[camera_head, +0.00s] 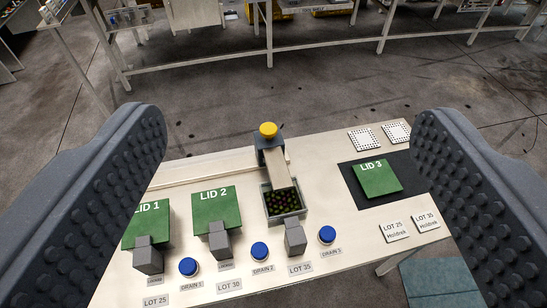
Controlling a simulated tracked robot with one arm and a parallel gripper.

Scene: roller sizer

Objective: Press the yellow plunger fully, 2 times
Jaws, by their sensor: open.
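The yellow plunger (268,129) is a round knob on top of a grey housing (270,157) at the back of the white table (330,197). It stands up at the head of a pale chute that slopes down to a grey bin (287,214) of dark round pieces. My gripper (280,150) is wide open, with one dark ribbed finger on each side of the picture. The plunger shows between the fingers, beyond them and apart from both. Nothing is held.
Green lids LID 1 (147,220) and LID 2 (217,210) lie left of the bin, and LID 3 (376,179) lies on a dark mat at right. Blue buttons (260,250) and grey blocks (219,243) line the front edge. Perforated white plates (364,140) lie at the back right.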

